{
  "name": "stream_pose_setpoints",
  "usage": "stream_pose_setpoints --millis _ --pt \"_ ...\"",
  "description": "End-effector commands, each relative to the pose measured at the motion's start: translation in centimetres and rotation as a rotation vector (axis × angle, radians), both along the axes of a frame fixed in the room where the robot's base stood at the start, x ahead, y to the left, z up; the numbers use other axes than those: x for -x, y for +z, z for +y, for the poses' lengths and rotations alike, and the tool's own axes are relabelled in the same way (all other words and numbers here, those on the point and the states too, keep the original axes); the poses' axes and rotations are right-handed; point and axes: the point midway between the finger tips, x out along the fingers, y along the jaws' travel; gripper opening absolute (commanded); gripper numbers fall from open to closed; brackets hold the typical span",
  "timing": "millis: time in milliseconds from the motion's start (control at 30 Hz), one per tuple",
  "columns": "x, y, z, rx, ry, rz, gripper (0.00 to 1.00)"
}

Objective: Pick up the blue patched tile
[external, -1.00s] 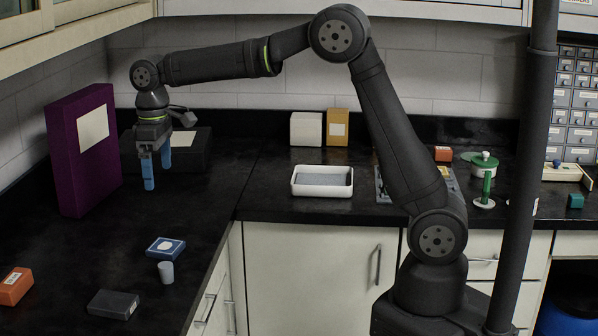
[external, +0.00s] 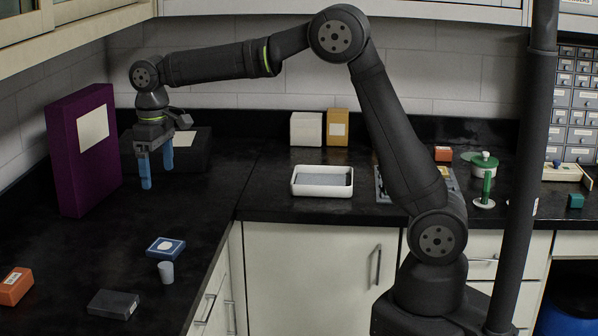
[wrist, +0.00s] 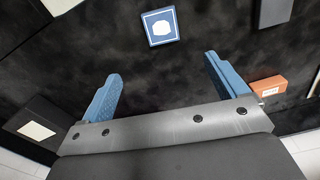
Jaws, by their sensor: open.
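The blue patched tile (external: 165,247) lies flat on the black counter, with a white patch on top. It lies right behind the small pale cup (external: 166,271) in the external view. In the wrist view the tile (wrist: 160,26) shows whole at the top, beyond the fingertips and between their lines. My gripper (external: 157,180) is open and empty above the counter, farther back than the tile and clear of it. Its two blue fingers (wrist: 163,66) stand wide apart in the wrist view.
An orange block (external: 15,286) and a dark grey box (external: 113,303) lie at the front left. A tall purple box (external: 84,150) stands left of my gripper. A black box (external: 196,150) is behind it. The counter between gripper and tile is clear.

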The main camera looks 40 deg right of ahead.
Motion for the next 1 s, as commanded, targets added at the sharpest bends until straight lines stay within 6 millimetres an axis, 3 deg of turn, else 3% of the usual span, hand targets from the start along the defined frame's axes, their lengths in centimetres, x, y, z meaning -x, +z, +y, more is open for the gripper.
stream_pose_setpoints --millis 600,800,1000 --pt "-0.4 -0.3 0.6 0.000 -1.244 0.001 0.91" --pt "-0.5 -0.4 0.7 0.000 -1.512 0.000 0.91" --pt "-0.5 -1.1 0.7 0.001 -1.593 0.000 0.91"
